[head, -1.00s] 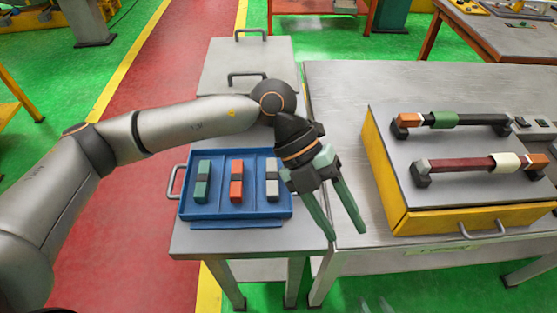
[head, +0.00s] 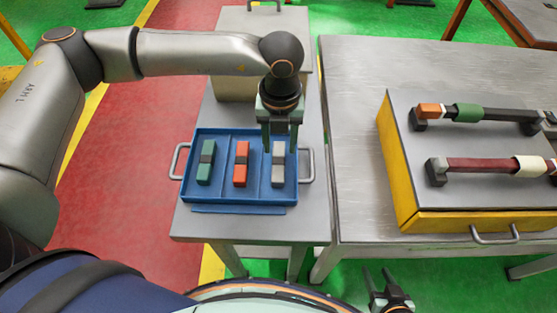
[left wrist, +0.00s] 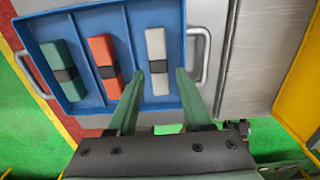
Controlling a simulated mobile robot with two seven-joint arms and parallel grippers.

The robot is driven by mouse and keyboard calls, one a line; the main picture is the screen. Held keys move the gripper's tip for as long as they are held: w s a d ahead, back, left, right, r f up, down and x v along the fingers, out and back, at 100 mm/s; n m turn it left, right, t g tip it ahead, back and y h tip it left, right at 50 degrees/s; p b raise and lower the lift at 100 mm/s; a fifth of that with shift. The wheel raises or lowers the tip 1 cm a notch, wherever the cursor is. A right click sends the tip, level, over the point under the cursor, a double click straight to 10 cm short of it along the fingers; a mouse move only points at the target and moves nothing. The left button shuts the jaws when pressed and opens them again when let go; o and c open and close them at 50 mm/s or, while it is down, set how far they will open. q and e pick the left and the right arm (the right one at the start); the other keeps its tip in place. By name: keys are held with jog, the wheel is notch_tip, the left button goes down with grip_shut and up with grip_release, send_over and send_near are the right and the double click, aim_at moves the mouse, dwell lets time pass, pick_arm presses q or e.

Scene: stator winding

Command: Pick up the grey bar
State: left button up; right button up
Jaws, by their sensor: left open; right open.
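The grey bar (head: 278,164) lies in the right compartment of the blue tray (head: 242,209). It has a dark band around its middle. In the left wrist view the grey bar (left wrist: 156,58) shows ahead of my fingers, roughly between their lines. My left gripper (head: 279,148) is open and empty, pointing down above the far end of the bar. In the left wrist view its fingers (left wrist: 157,85) are spread apart, and I cannot tell the exact height. My right gripper (head: 388,283) is open at the bottom edge of the head view, away from the tray.
A green bar (head: 206,162) and an orange bar (head: 241,164) lie in the other compartments. The tray has metal handles at both sides. To the right, a yellow-sided box (head: 398,180) with two rod-like handles stands on the grey table (head: 350,130).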

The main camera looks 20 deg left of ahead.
aim_at(278, 160)
pick_arm(q)
jog(key=f, duration=0.2)
jog(key=f+p, duration=0.1)
jog(key=f, duration=0.2)
jog(key=shift+s+a+f, duration=0.1)
jog(key=shift+s, duration=0.1)
grip_shut()
dwell(0.3)
